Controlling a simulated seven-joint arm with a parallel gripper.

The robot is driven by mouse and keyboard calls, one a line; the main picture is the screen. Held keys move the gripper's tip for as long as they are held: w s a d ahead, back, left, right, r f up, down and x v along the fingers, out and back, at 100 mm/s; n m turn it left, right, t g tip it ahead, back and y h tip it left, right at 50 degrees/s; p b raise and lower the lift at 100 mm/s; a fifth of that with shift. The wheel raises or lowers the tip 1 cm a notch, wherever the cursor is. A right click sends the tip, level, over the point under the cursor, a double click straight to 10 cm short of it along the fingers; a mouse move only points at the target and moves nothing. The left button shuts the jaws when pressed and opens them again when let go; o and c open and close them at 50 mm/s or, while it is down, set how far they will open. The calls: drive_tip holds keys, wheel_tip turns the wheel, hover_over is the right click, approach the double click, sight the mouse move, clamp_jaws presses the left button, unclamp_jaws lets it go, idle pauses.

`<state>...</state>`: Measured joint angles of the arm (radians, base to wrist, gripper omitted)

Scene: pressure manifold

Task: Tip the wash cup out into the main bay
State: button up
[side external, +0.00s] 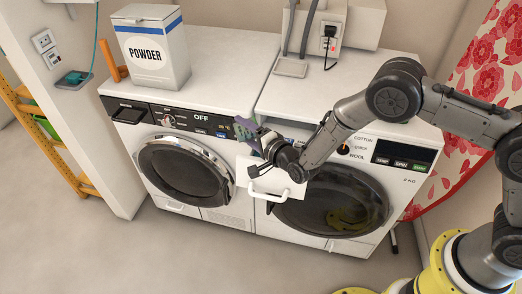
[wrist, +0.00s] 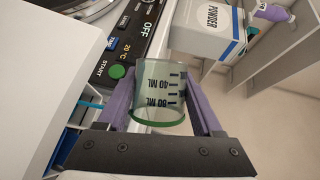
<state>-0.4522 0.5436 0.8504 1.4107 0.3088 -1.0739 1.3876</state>
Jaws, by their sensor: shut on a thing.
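The wash cup (wrist: 160,88) is clear, with dark ML marks and a green rim at its lower end in the wrist view. My gripper (wrist: 155,100) is shut on it, with purple fingers on both sides. In the side view my gripper (side external: 252,138) holds it above and beside the pulled-out drawer (side external: 270,175) of the right machine, over the left machine's panel edge. The drawer also shows as a white box at the left of the wrist view (wrist: 30,90). The main bay inside is hidden in the side view. I cannot tell the cup's contents or exact tilt.
The left machine (side external: 190,165) has an OFF display and a green START button (wrist: 117,71). A POWDER box (side external: 152,50) stands on its top, beside an orange-brown handle-like thing (side external: 112,62). The drawer's white handle (side external: 268,193) sticks out forward. The floor in front is clear.

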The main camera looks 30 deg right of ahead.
drive_tip(key=shift+d+r+m, duration=0.2)
drive_tip(key=shift+m, duration=0.3)
idle(0.5)
drive_tip(key=shift+w+a+f+n+g, duration=0.15)
drive_tip(key=shift+a+f+n, duration=0.1)
drive_tip(key=shift+a+n, duration=0.3)
drive_tip(key=shift+s+a+f+n+g, duration=0.15)
drive_tip(key=shift+a+f+n, duration=0.15)
drive_tip(key=shift+n, duration=0.35)
drive_tip(key=shift+w+r+n+h, duration=0.15)
drive_tip(key=shift+r+n+h, duration=0.05)
drive_tip(key=shift+n+h, duration=0.25)
drive_tip(key=shift+r, duration=0.1)
